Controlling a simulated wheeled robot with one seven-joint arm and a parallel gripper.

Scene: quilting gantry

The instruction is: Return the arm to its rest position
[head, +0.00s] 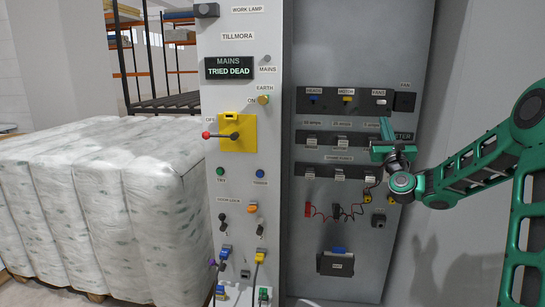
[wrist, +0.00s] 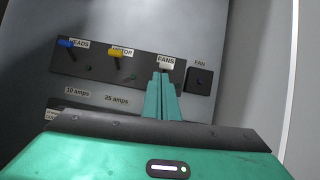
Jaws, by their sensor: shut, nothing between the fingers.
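My gripper (head: 386,130) is at the right side of the open cabinet in the head view, in front of the panel below the row of switches. Its green fingers also show in the wrist view (wrist: 162,88), closed together and empty, pointing at the FANS switch. The white FANS switch (wrist: 166,66) is just beyond the fingertips in that view; I cannot tell whether they touch it. My green arm reaches in from the right edge of the head view.
Left of FANS are the yellow MOTOR switch (wrist: 116,53) and blue HEADS switch (wrist: 66,43). A black FAN box (wrist: 200,80) is to the right. The grey control column (head: 236,190) carries a yellow isolator (head: 240,140) with a red-tipped handle. Wrapped pallets (head: 110,200) fill the left.

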